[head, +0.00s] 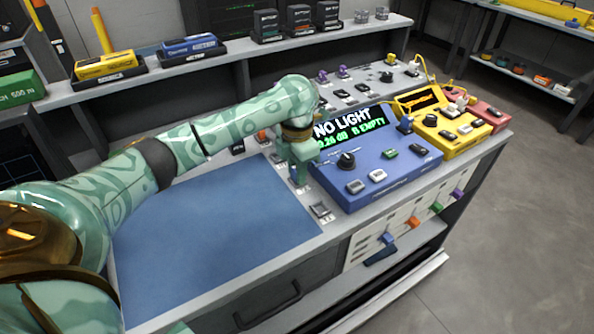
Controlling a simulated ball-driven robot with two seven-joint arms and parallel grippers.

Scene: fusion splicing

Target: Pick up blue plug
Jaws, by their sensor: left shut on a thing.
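My left arm reaches across the bench from the left. Its green gripper (302,168) points down at the strip between the blue mat and the blue machine, and is shut on a small blue plug (295,177). The fingers hide most of the plug, and I cannot tell whether it is clear of the bench strip. My right gripper is not in view.
The blue machine (372,165) with a lit "NO LIGHT" screen stands close right of my gripper. Yellow (442,118) and red (488,115) machines stand beyond it. The blue mat (215,235) is bare. A small grey-black part (320,210) lies near the gripper.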

